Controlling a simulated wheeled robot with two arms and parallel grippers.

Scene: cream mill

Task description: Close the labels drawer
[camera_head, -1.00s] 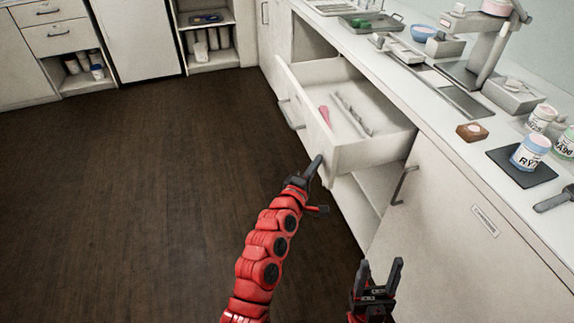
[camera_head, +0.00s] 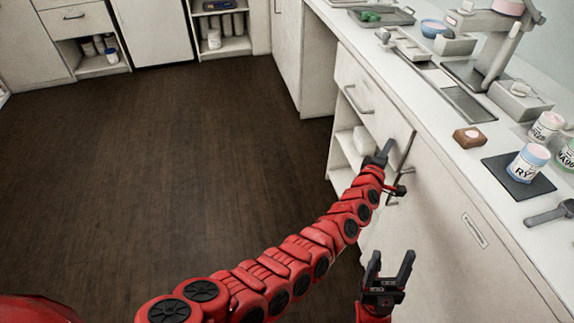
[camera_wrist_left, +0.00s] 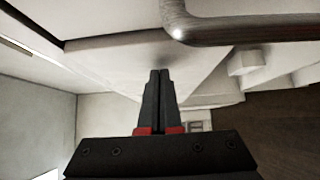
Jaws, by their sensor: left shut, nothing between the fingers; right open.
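The labels drawer (camera_head: 370,85) is under the right-hand counter, and its front lies flush or nearly flush with the cabinet; a small remaining gap cannot be ruled out. Its inside is hidden. Its bar handle (camera_head: 357,100) faces the floor side. My left gripper (camera_head: 387,147) is shut and empty, with its tips at the near end of the drawer front. In the left wrist view, the shut fingers (camera_wrist_left: 160,72) point at a pale panel (camera_wrist_left: 110,55); contact is hard to tell. My right gripper (camera_head: 390,262) is open and empty, lower down in front of the cupboard.
An open shelf (camera_head: 345,140) lies below the drawer. A cupboard door (camera_head: 450,210) with a label plate stands to the right. The counter above carries a dark mat (camera_head: 505,178), jars, a brown block (camera_head: 469,137) and a press. The floor (camera_head: 200,150) at left is clear.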

